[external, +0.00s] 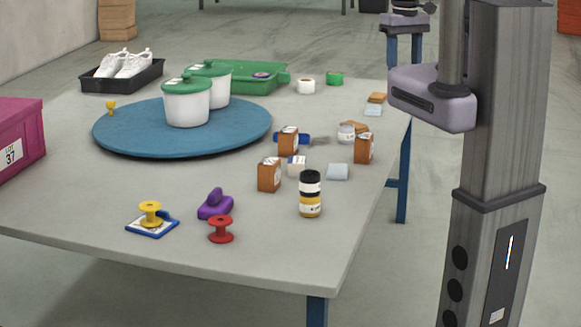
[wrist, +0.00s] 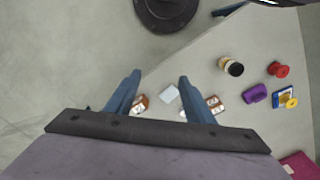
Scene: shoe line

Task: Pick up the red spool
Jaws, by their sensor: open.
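In the wrist view the red spool (wrist: 278,70) is toward the upper right. My gripper (wrist: 158,82) shows in the wrist view with its two blue fingers apart and nothing held between them. It is high above the table's edge, well to the left of the spool in that view.
A yellow spool (external: 151,213) on a blue-and-white tray (external: 165,228) stands near the red one. A jar with a black lid (external: 310,193) is to the right. Orange-brown boxes (external: 269,175) are behind. A blue turntable (external: 115,135) bears two white pots with green lids (external: 186,104).

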